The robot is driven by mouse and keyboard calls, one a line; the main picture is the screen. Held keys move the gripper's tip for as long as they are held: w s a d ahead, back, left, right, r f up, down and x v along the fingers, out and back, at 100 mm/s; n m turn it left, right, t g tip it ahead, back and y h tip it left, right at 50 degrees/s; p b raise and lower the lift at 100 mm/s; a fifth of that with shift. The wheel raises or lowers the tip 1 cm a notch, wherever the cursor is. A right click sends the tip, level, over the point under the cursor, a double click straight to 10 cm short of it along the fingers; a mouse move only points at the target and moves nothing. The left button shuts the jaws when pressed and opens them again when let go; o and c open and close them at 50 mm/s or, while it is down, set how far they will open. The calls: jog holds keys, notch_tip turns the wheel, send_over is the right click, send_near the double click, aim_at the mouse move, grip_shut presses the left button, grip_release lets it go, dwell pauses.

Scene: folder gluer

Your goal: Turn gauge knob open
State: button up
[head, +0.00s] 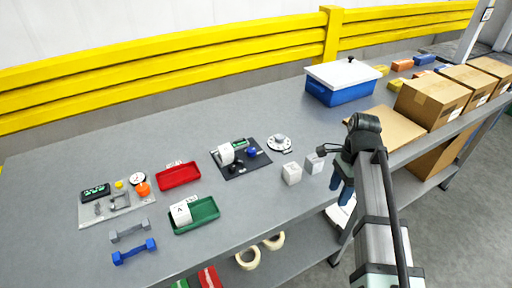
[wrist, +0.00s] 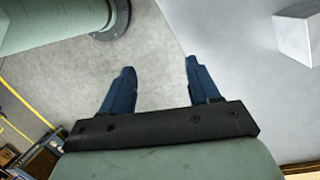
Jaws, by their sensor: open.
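A grey panel (head: 97,216) lies at the left of the bench. It carries a round gauge (head: 137,178) with an orange knob (head: 143,189) beside it. A dark board (head: 232,171) in the middle bears a blue knob (head: 252,151) and a small green display. I cannot tell how far either knob is turned. My gripper (head: 342,194) hangs at the bench's front edge, right of both panels and well apart from them. In the wrist view its blue fingers (wrist: 158,82) are spread with nothing between them.
Two white cubes (head: 291,174) stand close left of my gripper; one corner of a pale block (wrist: 302,38) shows in the wrist view. Red (head: 178,176) and green (head: 195,219) trays lie between the panels. Cardboard boxes (head: 433,101) stand at the right. The back left bench is clear.

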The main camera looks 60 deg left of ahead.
jog(key=s+a+r+n+t, duration=0.1)
jog(key=s+a+r+n, duration=0.15)
jog(key=a, duration=0.65)
jog(key=s+a+r+n+t, duration=0.1)
jog(key=s+a+r, duration=0.25)
jog(key=a, duration=0.65)
notch_tip(320, 180, up, 5)
jog(key=n+y, duration=0.2)
jog(key=n, duration=0.1)
send_over(252, 150)
jog(key=shift+t, duration=0.3)
notch_tip(252, 150, down, 13)
jog(key=shift+a+f, duration=0.1)
jog(key=shift+c, duration=0.4)
jog(key=c, duration=1)
jog(key=shift+o, duration=0.2)
